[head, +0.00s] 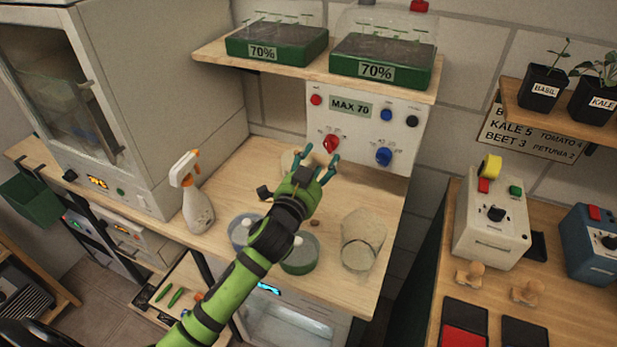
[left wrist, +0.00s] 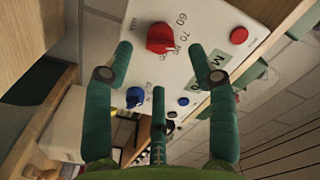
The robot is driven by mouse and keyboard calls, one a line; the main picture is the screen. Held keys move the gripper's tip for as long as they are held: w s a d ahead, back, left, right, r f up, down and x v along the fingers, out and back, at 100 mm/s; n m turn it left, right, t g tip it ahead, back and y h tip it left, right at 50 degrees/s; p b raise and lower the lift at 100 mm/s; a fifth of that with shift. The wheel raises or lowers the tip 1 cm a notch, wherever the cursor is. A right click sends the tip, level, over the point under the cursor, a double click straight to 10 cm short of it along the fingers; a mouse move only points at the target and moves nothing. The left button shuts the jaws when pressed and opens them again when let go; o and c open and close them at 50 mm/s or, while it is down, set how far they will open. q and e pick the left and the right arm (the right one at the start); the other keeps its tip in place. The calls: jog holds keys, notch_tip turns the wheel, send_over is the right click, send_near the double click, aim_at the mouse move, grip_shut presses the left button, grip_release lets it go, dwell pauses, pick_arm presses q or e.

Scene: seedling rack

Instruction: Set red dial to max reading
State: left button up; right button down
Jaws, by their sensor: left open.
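The red dial (head: 330,144) is on the front of a white control panel (head: 318,119) under the shelf. The panel carries a "MAX 70" label (head: 350,107). In the left wrist view the red dial (left wrist: 160,38) shows printed marks such as 60 and 70 beside it. A pale pointer mark faces those numbers, but its exact reading is unclear. My left gripper (head: 321,157) is open and empty, in front of the dial. In the left wrist view its fingers (left wrist: 171,58) are spread, with the dial between and beyond them, apparently untouched. My right gripper is out of view.
A blue dial (head: 383,157) sits right of the red one, with small buttons above. Two seedling trays (head: 277,43) (head: 381,60) rest on the shelf. A spray bottle (head: 193,195), bowls and a clear beaker (head: 362,240) stand on the bench near my arm.

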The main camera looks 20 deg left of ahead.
pick_arm(q)
jog(key=s, duration=0.6)
jog(key=shift+s+a, duration=0.15)
jog(key=shift+s, duration=0.1)
